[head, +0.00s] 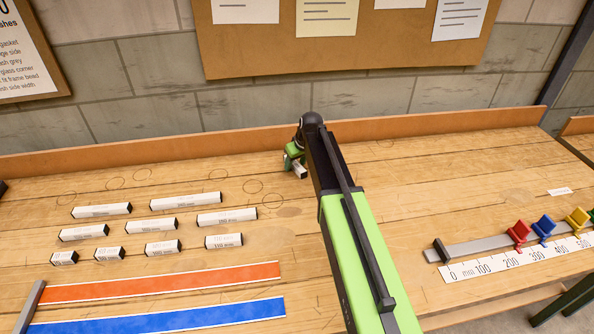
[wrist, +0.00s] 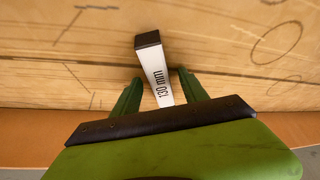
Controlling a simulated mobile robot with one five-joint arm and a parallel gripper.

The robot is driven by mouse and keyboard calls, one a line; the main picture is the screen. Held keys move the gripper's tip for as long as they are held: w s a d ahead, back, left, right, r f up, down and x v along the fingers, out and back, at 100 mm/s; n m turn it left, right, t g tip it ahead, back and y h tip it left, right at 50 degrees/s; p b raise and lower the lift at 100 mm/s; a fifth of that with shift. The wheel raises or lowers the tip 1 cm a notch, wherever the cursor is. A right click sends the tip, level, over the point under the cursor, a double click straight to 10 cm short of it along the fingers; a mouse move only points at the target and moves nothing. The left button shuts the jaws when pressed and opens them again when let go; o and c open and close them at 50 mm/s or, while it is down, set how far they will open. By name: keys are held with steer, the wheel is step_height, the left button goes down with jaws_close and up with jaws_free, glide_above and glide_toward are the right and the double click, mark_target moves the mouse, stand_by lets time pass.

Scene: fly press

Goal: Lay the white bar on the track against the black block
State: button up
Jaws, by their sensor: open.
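A white bar with a dark end (wrist: 155,72) lies on the bench, its label reading 130 mm in the wrist view. It also shows in the head view (head: 300,171), partly hidden by my arm. My gripper (wrist: 158,82) is open, with one green finger on each side of the bar; I cannot tell whether they touch it. In the head view my gripper (head: 294,158) is near the back of the bench. The grey track (head: 474,245) lies at the right, with the black block (head: 441,250) at its left end.
Several other white bars with dark ends (head: 185,201) lie left of my arm. Red (head: 518,234), blue (head: 543,229) and yellow (head: 577,220) pieces stand along the track, behind a white scale (head: 520,258). An orange strip (head: 160,283) and a blue strip (head: 150,316) lie front left. A low wooden ledge (head: 130,161) runs along the back.

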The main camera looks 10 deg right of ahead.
mark_target(296, 164)
jaws_close()
steer(key=shift+r, duration=0.15)
step_height(296, 164, up, 4)
steer(key=p, duration=0.4)
steer(key=shift+r, duration=0.15)
steer(key=s+d+r+p, duration=0.6)
steer(key=d+p, duration=0.1)
steer(key=d, duration=0.3)
steer(key=shift+r, duration=0.25)
steer(key=shift+d, duration=0.1)
